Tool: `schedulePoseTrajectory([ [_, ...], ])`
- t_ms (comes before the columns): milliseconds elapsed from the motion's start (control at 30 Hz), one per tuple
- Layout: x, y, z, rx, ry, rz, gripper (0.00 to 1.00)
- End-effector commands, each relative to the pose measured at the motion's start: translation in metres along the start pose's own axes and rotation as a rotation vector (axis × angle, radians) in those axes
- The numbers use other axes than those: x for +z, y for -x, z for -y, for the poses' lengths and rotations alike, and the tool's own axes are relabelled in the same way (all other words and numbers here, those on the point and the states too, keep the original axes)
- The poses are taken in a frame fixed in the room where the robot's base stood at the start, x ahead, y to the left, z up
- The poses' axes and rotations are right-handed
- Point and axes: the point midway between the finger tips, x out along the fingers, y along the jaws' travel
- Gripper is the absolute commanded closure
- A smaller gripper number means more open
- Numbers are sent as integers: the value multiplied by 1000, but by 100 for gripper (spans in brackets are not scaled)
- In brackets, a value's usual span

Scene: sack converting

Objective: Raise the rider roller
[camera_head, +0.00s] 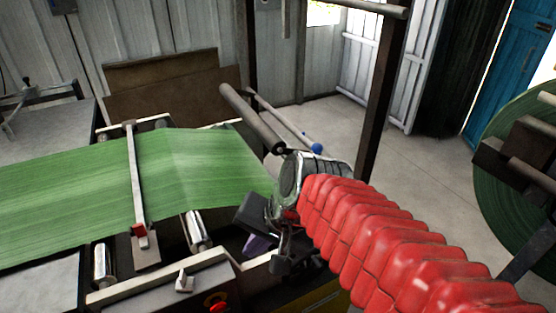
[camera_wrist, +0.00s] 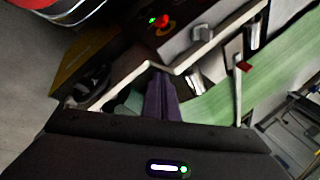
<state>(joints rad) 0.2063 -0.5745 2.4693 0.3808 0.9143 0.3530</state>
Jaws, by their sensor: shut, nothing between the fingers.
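A dark rider roller (camera_head: 252,118) slants above the far right end of the green web (camera_head: 95,190) in the head view. A thin rod beside it ends in a blue ball (camera_head: 316,148), just beyond my wrist. My gripper (camera_head: 258,246) hangs over the near right side of the machine, well short of the roller and the ball, partly hidden by my wrist. In the wrist view my gripper (camera_wrist: 160,97) shows purple fingers close together, shut and empty. The roller and the ball do not show in the wrist view.
A flat bar (camera_head: 134,180) with a red end crosses the web. A red button (camera_head: 216,306) and a grey switch (camera_head: 184,280) sit on the near frame. A dark post (camera_head: 382,90) stands behind my arm. A large green roll (camera_head: 500,190) is at the right.

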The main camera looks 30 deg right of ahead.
Motion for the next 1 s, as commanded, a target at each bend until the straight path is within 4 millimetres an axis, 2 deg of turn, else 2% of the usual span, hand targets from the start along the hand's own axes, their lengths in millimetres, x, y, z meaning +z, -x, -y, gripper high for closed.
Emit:
schedulePoseTrajectory([
  [33, -6, -6, 2, -24, -148, 27, 100],
  [267, -43, -23, 16, -161, -827, 147, 100],
  [467, -96, -30, 18, -297, -1420, 262, 100],
  [633, -154, -30, 4, -435, -1914, 381, 100],
  [800, -208, -27, -24, -584, -2326, 512, 100],
  [900, -228, -24, -37, -648, -2472, 572, 100],
  [1000, -237, -22, -44, -681, -2541, 604, 100],
])
